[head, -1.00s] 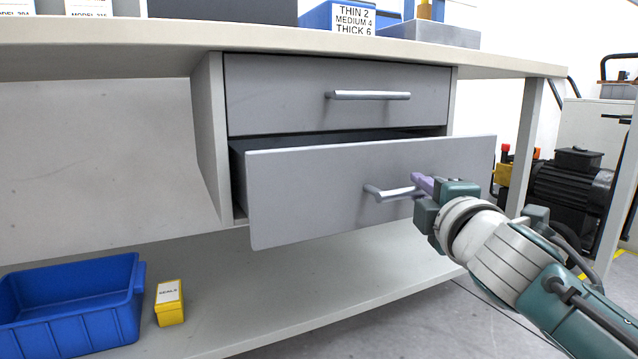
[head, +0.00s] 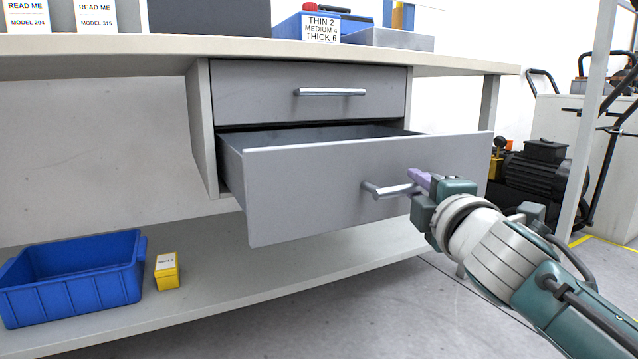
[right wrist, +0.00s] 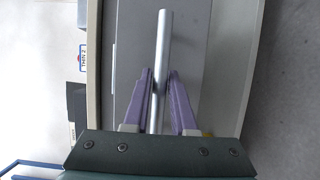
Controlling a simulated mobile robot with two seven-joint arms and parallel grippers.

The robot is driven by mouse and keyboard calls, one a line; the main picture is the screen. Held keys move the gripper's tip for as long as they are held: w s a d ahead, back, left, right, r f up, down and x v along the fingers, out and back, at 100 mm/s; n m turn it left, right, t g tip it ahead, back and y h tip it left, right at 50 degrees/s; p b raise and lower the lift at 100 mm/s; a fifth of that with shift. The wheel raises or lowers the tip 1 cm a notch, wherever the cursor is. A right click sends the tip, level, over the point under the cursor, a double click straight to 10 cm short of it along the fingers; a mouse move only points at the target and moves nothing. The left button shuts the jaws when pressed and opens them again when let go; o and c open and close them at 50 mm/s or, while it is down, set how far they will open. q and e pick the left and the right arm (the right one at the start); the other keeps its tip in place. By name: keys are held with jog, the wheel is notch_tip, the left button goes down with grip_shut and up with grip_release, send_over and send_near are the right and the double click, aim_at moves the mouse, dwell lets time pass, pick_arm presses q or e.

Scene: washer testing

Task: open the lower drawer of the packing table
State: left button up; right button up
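The lower drawer (head: 330,190) of the packing table (head: 200,150) is grey and stands partly out, with its dark inside showing behind the front. Its silver bar handle (head: 388,190) is on the drawer front; the handle also runs between my fingers in the right wrist view (right wrist: 162,50). My right gripper (head: 418,184) has its purple fingers on either side of the bar, close against it, near the handle's right end. The fingers also show in the right wrist view (right wrist: 161,90). The upper drawer (head: 310,92) is shut. My left gripper is not in view.
A blue bin (head: 75,280) and a small yellow box (head: 167,270) sit on the lower shelf (head: 230,285). Boxes and manuals stand on the tabletop. A dark machine (head: 540,175) stands at the right. The floor before the drawer looks clear.

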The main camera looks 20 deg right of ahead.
jog(key=o, duration=0.4)
jog(key=shift+s, duration=0.1)
jog(key=shift+c, duration=0.2)
jog(key=p+v, duration=0.3)
jog(key=v, duration=0.7)
jog(key=shift+r, duration=0.1)
